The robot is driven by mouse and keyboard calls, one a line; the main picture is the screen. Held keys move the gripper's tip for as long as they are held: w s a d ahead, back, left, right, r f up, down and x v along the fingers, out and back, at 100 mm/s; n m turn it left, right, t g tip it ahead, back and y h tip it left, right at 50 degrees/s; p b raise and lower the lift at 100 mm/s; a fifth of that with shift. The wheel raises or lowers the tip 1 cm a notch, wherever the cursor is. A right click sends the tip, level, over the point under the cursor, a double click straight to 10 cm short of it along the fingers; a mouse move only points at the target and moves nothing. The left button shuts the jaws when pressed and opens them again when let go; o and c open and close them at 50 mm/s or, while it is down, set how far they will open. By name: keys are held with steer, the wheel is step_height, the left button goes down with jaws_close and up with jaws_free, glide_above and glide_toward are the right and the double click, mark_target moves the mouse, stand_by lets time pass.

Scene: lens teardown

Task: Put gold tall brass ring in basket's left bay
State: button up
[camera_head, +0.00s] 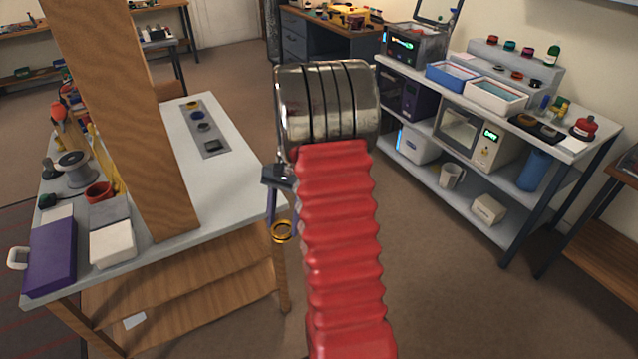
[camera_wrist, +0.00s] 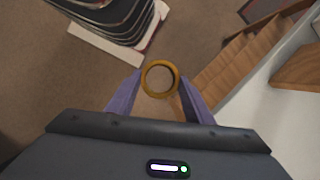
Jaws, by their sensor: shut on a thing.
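The gold brass ring (camera_head: 281,239) hangs in the air at my gripper (camera_head: 278,219), beside the right edge of the left workbench. In the wrist view the ring (camera_wrist: 146,82) sits between the purple fingertips of my gripper (camera_wrist: 161,84), with its round opening facing the camera. The fingers are shut on it, over brown floor. My red ribbed arm hides part of the middle of the head view. I cannot make out a basket with bays for sure in either view.
The left workbench (camera_head: 225,188) holds a grey strip of small parts (camera_head: 204,128), a purple case (camera_head: 52,255) and a spool; a wooden post hides part of it. The right bench carries a blue box (camera_head: 452,76), a white box (camera_head: 495,107) and small rings. Floor between is clear.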

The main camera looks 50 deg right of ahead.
steer(key=w+a+f+n+g+h, duration=0.1)
steer(key=w+a+f+n, duration=0.1)
steer(key=a, duration=0.6)
steer(key=w+a+f+n+g+h, duration=0.1)
steer(key=w+a+f+n, duration=0.2)
steer(key=a+f+n, duration=0.2)
steer(key=w+a+f+n+g+h, duration=0.1)
steer(key=w+a+f+n+h, duration=0.1)
steer(key=a+n, duration=0.5)
steer(key=w+a+f, duration=0.1)
steer(key=a+f, duration=0.1)
steer(key=a, duration=0.3)
steer(key=shift+w+a+f, duration=0.15)
steer(key=shift+w+a, duration=0.1)
steer(key=shift+a, duration=0.05)
steer(key=shift+s, duration=0.15)
